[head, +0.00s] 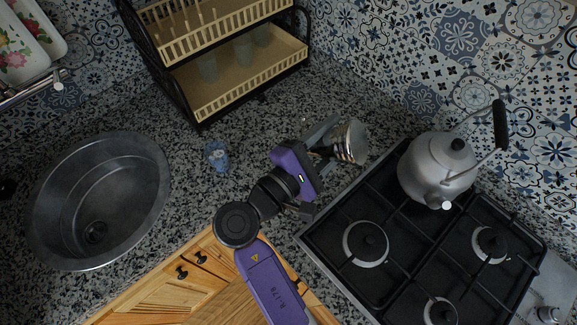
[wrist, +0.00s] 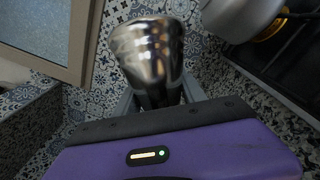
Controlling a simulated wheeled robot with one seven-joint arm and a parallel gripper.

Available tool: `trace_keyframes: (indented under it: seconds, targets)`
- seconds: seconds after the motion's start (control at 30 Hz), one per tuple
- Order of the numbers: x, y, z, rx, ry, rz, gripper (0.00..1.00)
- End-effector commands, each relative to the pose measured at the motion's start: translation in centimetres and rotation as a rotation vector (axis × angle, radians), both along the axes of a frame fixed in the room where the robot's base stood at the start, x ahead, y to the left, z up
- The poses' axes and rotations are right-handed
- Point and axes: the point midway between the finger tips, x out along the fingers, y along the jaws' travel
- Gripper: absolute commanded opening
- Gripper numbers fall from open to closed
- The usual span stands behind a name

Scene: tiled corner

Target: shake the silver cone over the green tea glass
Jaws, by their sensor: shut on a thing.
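My gripper (head: 328,136) is shut on the silver cone (head: 352,142), a shiny metal piece, and holds it over the counter left of the stove. In the wrist view the cone (wrist: 147,50) sits between the fingers, its broad end pointing away from my gripper. A small bluish glass (head: 217,157) stands on the counter to the left of my gripper, apart from the cone. I see no clearly green glass; one may be hidden behind my arm or the cone.
A kettle (head: 437,166) sits on the black gas stove (head: 395,235) at the right. A two-tier rack (head: 235,85) holding pale glasses stands at the back. A round sink (head: 98,200) is at the left. Counter is free between sink and rack.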

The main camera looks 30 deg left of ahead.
Motion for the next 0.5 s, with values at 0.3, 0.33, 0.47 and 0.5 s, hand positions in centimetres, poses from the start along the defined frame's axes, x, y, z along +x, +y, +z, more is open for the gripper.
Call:
trace_keyframes:
  seconds: [0.3, 0.33, 0.47, 0.5]
  targets:
    - [0.0, 0.0, 0.6, 0.000, -0.001, 0.001, 0.00]
    - [0.0, 0.0, 0.6, 0.000, -0.001, 0.000, 0.00]
    - [0.0, 0.0, -0.3, -0.001, 0.000, 0.001, 0.00]
    - [0.0, 0.0, -0.9, -0.001, 0.000, 0.001, 0.00]
